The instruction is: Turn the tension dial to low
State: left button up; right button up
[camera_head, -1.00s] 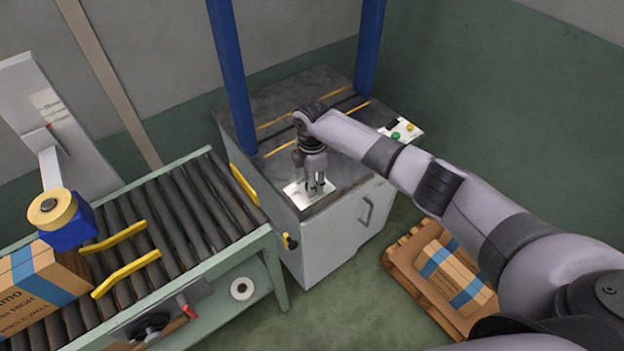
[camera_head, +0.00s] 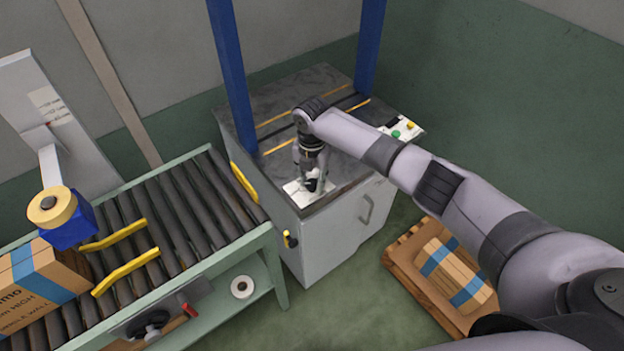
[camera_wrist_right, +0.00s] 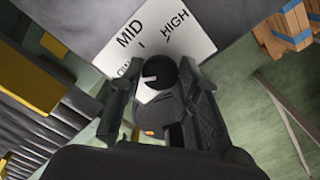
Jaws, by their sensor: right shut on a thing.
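The tension dial (camera_wrist_right: 158,72) is a black round knob on a white plate (camera_wrist_right: 190,30) marked MID, HIGH and a partly hidden word ending in OW. In the head view the plate (camera_head: 292,189) lies at the front corner of the grey machine top. My right gripper (camera_wrist_right: 160,95) points down over the plate and is shut on the dial, one finger on each side. It also shows in the head view (camera_head: 314,186), where it hides most of the dial. A pale mark shows on the knob, pointing left toward the OW word in the wrist view. My left gripper is out of view.
The grey strapping machine (camera_head: 330,235) has blue posts and a panel (camera_head: 405,130) with green and yellow buttons. A roller conveyor (camera_head: 190,215) with yellow guides and a cardboard box (camera_head: 40,285) stands left. A wooden pallet (camera_head: 405,262) with a box lies on the floor at right.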

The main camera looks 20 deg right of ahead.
aim_at(312, 183)
jog(key=shift+n, duration=0.4)
jog(key=o, duration=1.1)
jog(key=shift+o, duration=0.2)
jog(key=shift+r, duration=0.1)
notch_tip(312, 183, up, 12)
dwell(0.3)
